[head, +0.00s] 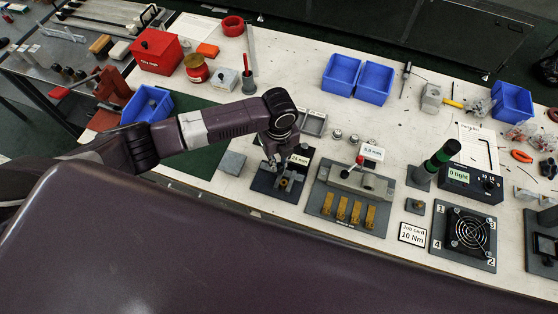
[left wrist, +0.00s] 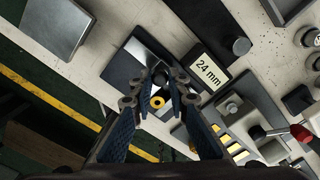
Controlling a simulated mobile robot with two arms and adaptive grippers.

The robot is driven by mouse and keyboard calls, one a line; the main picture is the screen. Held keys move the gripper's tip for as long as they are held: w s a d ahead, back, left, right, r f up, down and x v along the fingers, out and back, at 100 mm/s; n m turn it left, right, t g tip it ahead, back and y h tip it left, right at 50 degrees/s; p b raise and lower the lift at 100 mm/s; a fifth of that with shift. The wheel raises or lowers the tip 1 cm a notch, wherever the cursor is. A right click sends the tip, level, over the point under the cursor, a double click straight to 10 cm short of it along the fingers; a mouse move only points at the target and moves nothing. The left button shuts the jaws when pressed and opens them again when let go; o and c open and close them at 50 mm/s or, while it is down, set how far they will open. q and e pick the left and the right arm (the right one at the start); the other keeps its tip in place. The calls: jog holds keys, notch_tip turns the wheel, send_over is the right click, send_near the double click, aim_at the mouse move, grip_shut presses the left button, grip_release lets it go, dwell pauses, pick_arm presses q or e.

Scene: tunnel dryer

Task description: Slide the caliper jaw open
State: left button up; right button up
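The 24 mm station is a dark base plate (head: 262,185) in the middle of the bench, with a white "24 mm" label (head: 299,160). It also shows in the left wrist view, where the label (left wrist: 207,70) lies right of the fingers. Dark and grey metal parts stand on the plate, with a yellow ring (left wrist: 157,103) among them. I cannot clearly tell the caliper jaw from the other parts. My left gripper (left wrist: 160,82) is above these parts, fingers apart, with the ring showing between them. In the head view my left gripper (head: 278,162) partly hides the station. My right gripper is not in view.
Right of the station is a grey fixture plate (head: 318,199) with several brass blocks and a red-knobbed lever. A grey flat block (head: 232,163) lies to the left. A small grey tray (head: 313,123) is behind. The bench's front edge is close.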

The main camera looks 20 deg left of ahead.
pick_arm(q)
grip_shut()
jog(key=shift+a, duration=0.1)
jog(key=a+p, duration=0.1)
jog(key=a, duration=0.2)
jog(key=shift+w+r, duration=0.1)
jog(key=shift+r, duration=0.05)
jog(key=shift+a, duration=0.25)
jog(key=o, duration=0.7)
grip_release()
jog(key=shift+d, duration=0.1)
